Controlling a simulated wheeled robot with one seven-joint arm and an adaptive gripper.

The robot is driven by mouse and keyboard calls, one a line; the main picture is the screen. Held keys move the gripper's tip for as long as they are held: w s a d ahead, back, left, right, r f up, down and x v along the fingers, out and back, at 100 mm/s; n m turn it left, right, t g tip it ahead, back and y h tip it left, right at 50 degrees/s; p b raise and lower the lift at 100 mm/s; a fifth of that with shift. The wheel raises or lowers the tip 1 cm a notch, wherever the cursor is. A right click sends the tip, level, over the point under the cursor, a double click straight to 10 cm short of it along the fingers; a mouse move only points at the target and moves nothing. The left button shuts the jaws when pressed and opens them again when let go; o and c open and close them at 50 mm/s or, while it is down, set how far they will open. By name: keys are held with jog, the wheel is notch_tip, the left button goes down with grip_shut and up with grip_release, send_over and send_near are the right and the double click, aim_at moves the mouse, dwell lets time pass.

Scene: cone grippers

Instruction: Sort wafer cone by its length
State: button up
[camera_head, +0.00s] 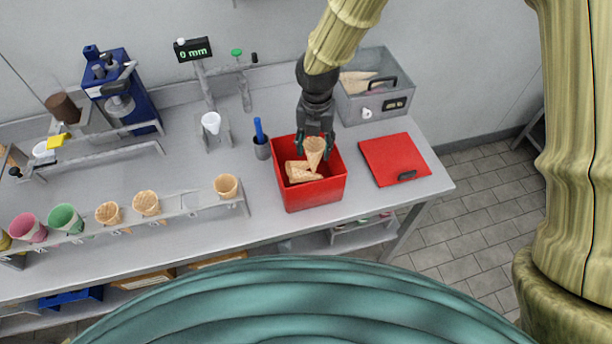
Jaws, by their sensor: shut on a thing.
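My gripper (316,142) is shut on a wafer cone (314,153) and holds it point down over the red box (309,199). Another wafer cone (299,172) lies on its side inside the red box. A rack (175,213) along the front of the counter holds several cones: tan wafer cones (108,213), (146,203) and (226,186), a green cone (65,218) and a pink cone (27,227). A length gauge with a display reading "0 mm" (194,49) stands at the back, with a white cone holder (211,123) below it.
A red lid (395,159) lies flat at right. A blue machine (124,90) is at back left.

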jog(key=shift+s, duration=0.3)
jog(key=shift+w+f, duration=0.2)
jog(key=shift+w, duration=0.1)
jog(key=o, duration=0.6)
jog(key=shift+c, duration=0.2)
jog(key=shift+o, duration=1.1)
jog(key=shift+s+r, duration=0.1)
jog(key=shift+s, duration=0.1)
jog(key=shift+w, duration=0.15)
jog(key=shift+r, duration=0.25)
notch_tip(320, 180, up, 12)
jog(key=shift+f, duration=0.25)
